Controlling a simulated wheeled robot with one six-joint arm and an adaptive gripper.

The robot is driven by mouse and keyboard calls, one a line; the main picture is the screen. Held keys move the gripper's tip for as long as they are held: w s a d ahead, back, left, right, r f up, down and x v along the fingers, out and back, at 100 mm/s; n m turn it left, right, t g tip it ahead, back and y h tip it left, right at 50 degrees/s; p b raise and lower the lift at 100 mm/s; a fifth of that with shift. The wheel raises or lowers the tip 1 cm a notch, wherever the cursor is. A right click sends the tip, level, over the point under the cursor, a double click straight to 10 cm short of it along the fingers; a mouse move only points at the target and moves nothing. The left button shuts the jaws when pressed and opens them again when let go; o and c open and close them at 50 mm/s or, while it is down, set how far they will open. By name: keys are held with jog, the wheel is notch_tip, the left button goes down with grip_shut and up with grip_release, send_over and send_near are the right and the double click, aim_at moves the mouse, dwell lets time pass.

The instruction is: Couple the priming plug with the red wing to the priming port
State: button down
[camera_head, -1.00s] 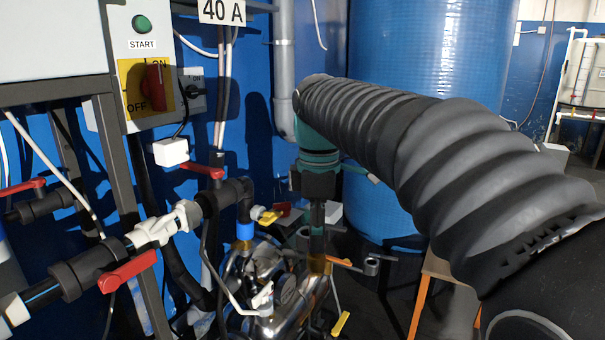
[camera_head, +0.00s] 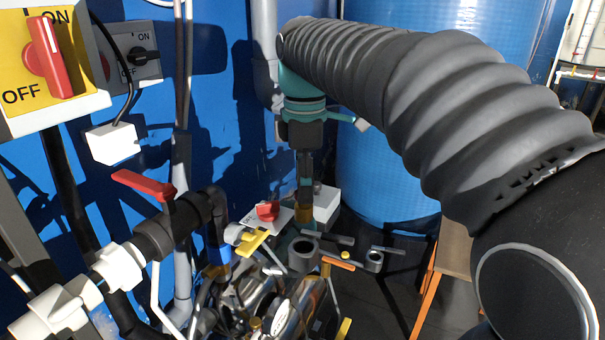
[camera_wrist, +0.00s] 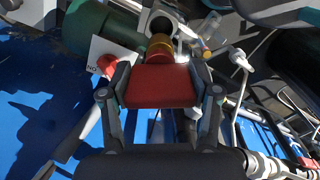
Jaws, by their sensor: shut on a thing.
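My gripper (camera_head: 304,190) points down from my arm in the head view. In the wrist view, its fingers (camera_wrist: 160,85) are shut on the flat red wing of the priming plug (camera_wrist: 158,88). The plug's brass-coloured body (camera_wrist: 160,48) points away beyond the wing. A dark grey ring-shaped collar (camera_head: 303,256), possibly the priming port, shows just below the plug. A dark round fitting (camera_wrist: 163,20) lies beyond the plug in the wrist view. The plug appears apart from the collar.
A white plate with a red rotary knob (camera_head: 267,211) is left of the gripper, a white box (camera_head: 326,204) right. A yellow-handled valve (camera_head: 252,243) and a red-handled valve (camera_head: 145,185) are on the left pipework. Shiny metal pump parts (camera_head: 290,300) lie below; a blue tank (camera_head: 390,130) stands behind.

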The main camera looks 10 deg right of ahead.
aim_at(304, 222)
jog(key=shift+f+b, duration=1.8)
jog(key=shift+f, duration=1)
jog(key=shift+p, duration=0.65)
jog(key=shift+f+b, duration=0.4)
jog(key=shift+f, duration=1.4)
dwell(2.8)
